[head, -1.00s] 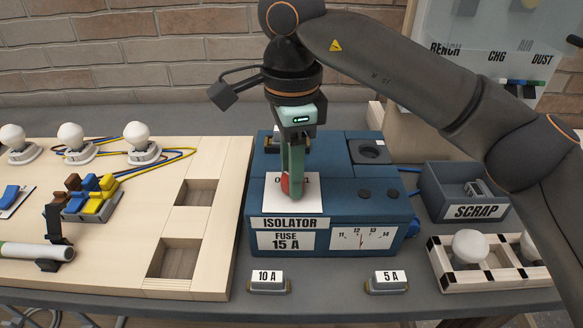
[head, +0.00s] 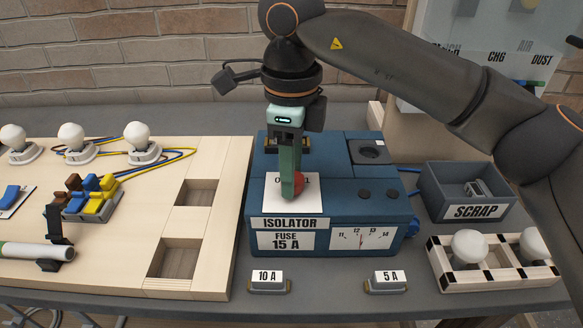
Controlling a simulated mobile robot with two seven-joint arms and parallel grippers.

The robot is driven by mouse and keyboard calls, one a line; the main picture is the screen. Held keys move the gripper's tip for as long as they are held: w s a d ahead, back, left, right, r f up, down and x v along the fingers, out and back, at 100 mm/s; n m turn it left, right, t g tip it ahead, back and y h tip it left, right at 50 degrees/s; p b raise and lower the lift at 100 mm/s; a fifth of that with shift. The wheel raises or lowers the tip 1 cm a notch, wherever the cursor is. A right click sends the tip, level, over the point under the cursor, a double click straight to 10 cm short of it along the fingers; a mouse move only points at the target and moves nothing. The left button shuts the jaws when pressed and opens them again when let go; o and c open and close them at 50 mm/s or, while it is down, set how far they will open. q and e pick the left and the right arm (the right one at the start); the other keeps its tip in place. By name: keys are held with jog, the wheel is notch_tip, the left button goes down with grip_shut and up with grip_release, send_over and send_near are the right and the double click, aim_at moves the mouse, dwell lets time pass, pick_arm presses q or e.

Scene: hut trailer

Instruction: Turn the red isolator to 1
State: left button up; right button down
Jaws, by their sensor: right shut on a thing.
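The blue isolator box (head: 330,225) stands on the bench right of the wooden board, with an ISOLATOR label on its front. The red isolator knob (head: 299,183) sits on a white plate (head: 276,201) on the box top. A 0 shows at the plate's left and a 1 at its right. My right gripper (head: 291,190) points down from above and is shut on the red knob. Its green fingers hide much of the knob and the plate's middle, so I cannot tell the pointer's exact direction. My left gripper is not in view.
The 10 A fuse (head: 268,281) and 5 A fuse (head: 387,282) lie in front of the box. A SCRAP bin (head: 468,190) and a bulb rack (head: 490,262) stand right. The wooden board (head: 120,255) with bulbs and wires lies left. A brick wall is behind.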

jog(key=m, duration=0.3)
jog(key=shift+m, duration=0.4)
jog(key=m, duration=0.3)
jog(key=shift+b, duration=0.3)
jog(key=shift+m, duration=1.1)
jog(key=shift+m+b, duration=0.3)
jog(key=shift+m, duration=0.9)
jog(key=shift+w+m, duration=0.1)
jog(key=shift+m, duration=0.4)
